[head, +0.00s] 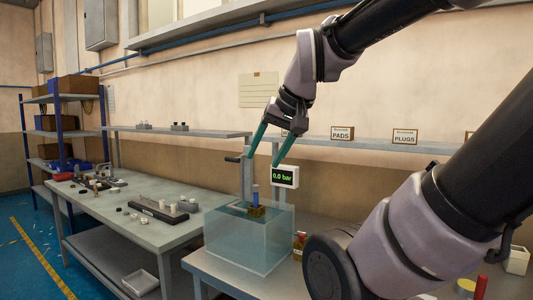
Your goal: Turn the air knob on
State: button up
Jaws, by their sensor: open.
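My gripper (262,162) is open and empty, its two teal fingers pointing down above the water tank (235,250). A pressure display (285,176) reads 0.0 bar, just right of and below the right fingertip. A grey post (246,182) with a dark handle (233,159) stands at the back of the tank, near the left fingertip. A blue upright piece (255,193) sits on a brownish block at the tank's top. A small red and yellow part (300,242) is right of the tank, partly hidden by my arm. I cannot tell which part is the air knob.
A grey workbench (110,213) at left holds several small parts. A wall shelf (370,145) carries boxes labelled PADS (342,133) and PLUGS (405,137). A red cylinder (481,287) and white container (516,260) stand at lower right. The air above the tank is mostly clear.

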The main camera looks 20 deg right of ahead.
aim_at(301, 234)
jog(key=j+z, duration=0.2)
jog(key=z, duration=0.7)
